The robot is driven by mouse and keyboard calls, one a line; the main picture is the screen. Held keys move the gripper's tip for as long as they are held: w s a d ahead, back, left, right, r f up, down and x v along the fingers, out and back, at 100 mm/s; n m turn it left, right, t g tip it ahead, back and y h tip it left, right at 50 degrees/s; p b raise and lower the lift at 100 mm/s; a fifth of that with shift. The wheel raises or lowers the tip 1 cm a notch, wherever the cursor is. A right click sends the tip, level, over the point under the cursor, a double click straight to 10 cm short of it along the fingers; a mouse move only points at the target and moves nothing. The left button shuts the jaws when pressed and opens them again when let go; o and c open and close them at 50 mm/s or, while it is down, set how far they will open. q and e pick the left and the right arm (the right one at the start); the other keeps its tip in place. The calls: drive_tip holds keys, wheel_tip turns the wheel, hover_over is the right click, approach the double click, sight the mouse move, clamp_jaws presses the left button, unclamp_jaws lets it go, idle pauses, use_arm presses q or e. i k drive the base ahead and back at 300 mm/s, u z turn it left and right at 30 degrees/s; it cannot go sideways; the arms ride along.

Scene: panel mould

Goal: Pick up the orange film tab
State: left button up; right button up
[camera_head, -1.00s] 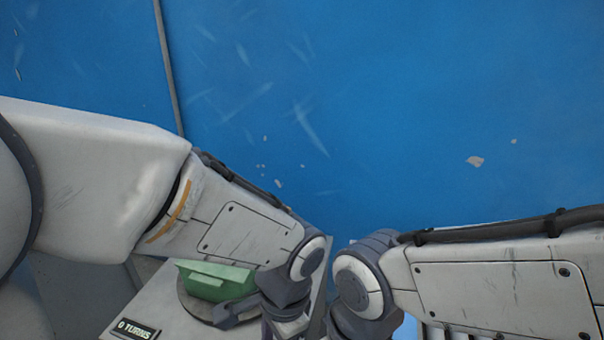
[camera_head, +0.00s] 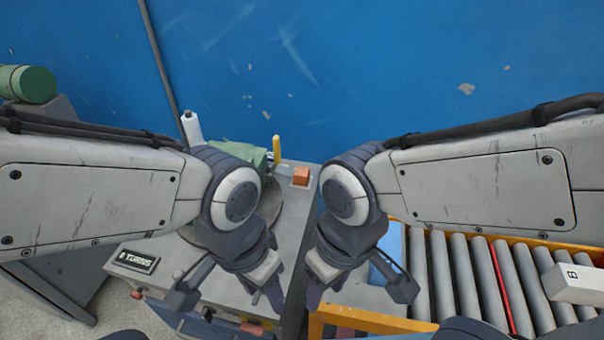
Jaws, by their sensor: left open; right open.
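My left gripper (camera_head: 226,296) is open and hangs over the front of a grey machine with a round turntable (camera_head: 286,222). My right gripper (camera_head: 358,292) is open, just right of the machine and near the conveyor's left end. Both grippers look empty. A small orange block (camera_head: 300,176) sits on the machine top, behind and between the two wrists. I cannot tell whether it is the orange film tab. No other clear film tab shows. My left wrist hides part of the turntable and the green object (camera_head: 238,155) on it.
A yellow upright handle (camera_head: 277,150) and a white bottle (camera_head: 191,128) stand at the machine's back. A roller conveyor (camera_head: 440,275) with a white box (camera_head: 577,284) is at right. A green roll (camera_head: 28,84) lies at far left. A blue wall (camera_head: 400,70) closes the back.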

sight(301, 175)
drive_tip(key=k, duration=1.3)
drive_tip(key=u, duration=0.55)
drive_tip(key=i, duration=0.5)
drive_tip(key=u, duration=0.55)
drive_tip(key=i, duration=0.75)
drive_tip(key=z, duration=0.7)
drive_tip(key=i, duration=0.5)
drive_tip(key=z, duration=0.5)
